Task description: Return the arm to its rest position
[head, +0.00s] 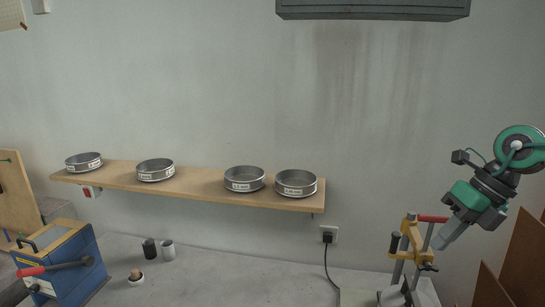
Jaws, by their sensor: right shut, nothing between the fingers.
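My right arm comes in at the right edge with green and dark links. Its gripper (447,238) points down and to the left, shut and empty, in front of the wall. In the picture its tip is beside the yellow clamp-like frame with a red handle (412,236); I cannot tell the gap in depth. My left gripper does not show.
A wooden shelf (205,187) on the wall carries several round metal sieves (244,179). The concrete bench (230,277) below is mostly clear in the middle. A blue machine (68,263) stands at left, near small dark and white cups (168,250). Brown boards (525,262) stand at right.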

